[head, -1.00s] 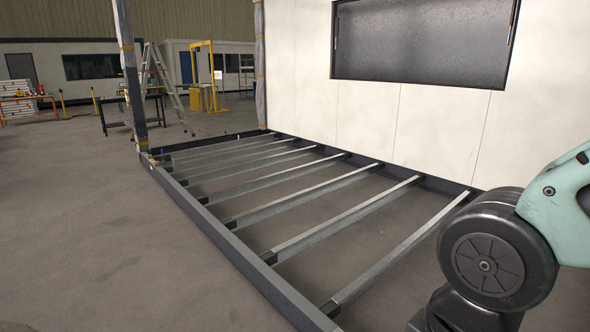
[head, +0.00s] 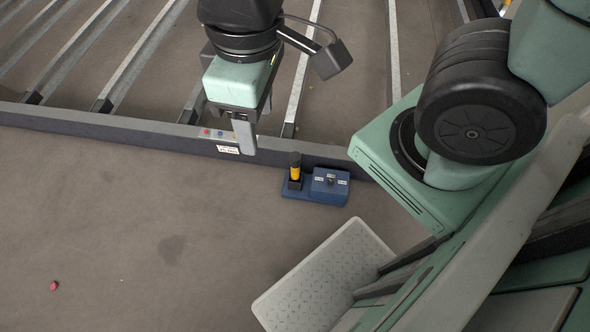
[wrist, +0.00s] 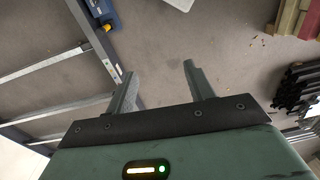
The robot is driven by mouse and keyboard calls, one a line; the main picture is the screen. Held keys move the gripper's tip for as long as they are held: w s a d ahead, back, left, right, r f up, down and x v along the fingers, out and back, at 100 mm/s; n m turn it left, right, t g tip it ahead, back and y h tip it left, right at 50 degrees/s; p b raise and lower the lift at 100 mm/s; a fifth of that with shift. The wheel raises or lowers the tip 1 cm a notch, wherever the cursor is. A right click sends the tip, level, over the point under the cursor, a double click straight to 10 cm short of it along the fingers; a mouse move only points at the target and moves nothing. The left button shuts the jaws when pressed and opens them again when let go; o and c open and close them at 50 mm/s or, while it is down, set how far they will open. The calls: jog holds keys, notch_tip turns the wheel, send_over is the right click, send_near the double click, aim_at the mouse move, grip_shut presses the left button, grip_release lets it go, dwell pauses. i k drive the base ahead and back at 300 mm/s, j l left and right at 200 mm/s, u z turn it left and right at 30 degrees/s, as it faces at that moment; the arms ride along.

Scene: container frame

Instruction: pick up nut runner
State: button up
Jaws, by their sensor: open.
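A black and yellow upright tool, probably the nut runner (head: 295,168), stands in a blue holder (head: 325,198) on the floor, against the near side of the dark frame beam. A blue box with a dark knob-like top sits to its right on the same base.
The dark frame beam (head: 120,134) runs across, with metal joists (head: 140,60) behind it. Small coloured buttons and a label (head: 228,150) are on the beam near my gripper. A small red object (head: 54,286) lies on open floor. Stacked timber (wrist: 290,17) shows in the wrist view.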

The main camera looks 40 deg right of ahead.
aim_at(295, 157)
jog(key=j+z, duration=0.35)
jog(key=k+j+z, duration=0.15)
jog(key=j+z, duration=0.2)
jog(key=k+j+z, duration=0.15)
jog(key=z, duration=0.2)
jog(key=j, duration=0.1)
